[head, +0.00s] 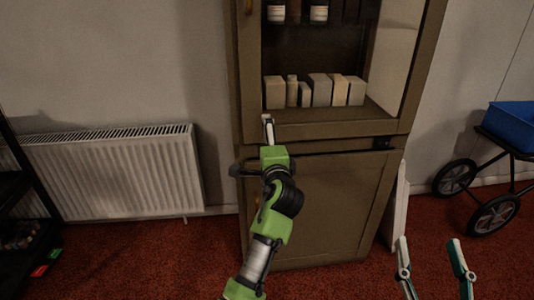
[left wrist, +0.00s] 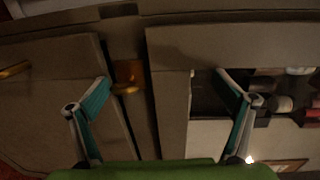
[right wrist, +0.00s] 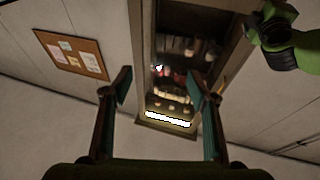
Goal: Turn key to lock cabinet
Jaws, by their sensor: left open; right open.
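The brown cabinet (head: 320,130) stands in the middle of the head view, with an upper shelf section and a closed-looking lower door (head: 325,205). In the left wrist view a small brass piece, likely the key (left wrist: 127,89), sits at an orange-brown plate (left wrist: 130,71) on the cabinet. My left gripper (head: 268,122) is in front of the cabinet near the seam between the sections. It also shows in the left wrist view (left wrist: 163,80), open, with the brass piece between its fingers but nearer the left finger; contact cannot be told. My right gripper (head: 432,245) is open and empty at lower right.
Pale boxes (head: 318,90) and bottles stand on the cabinet shelves. A white radiator (head: 110,175) is on the left wall, beside a dark shelf at the left edge. A cart with a blue tray (head: 512,122) stands at right. Red carpet is free in front.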

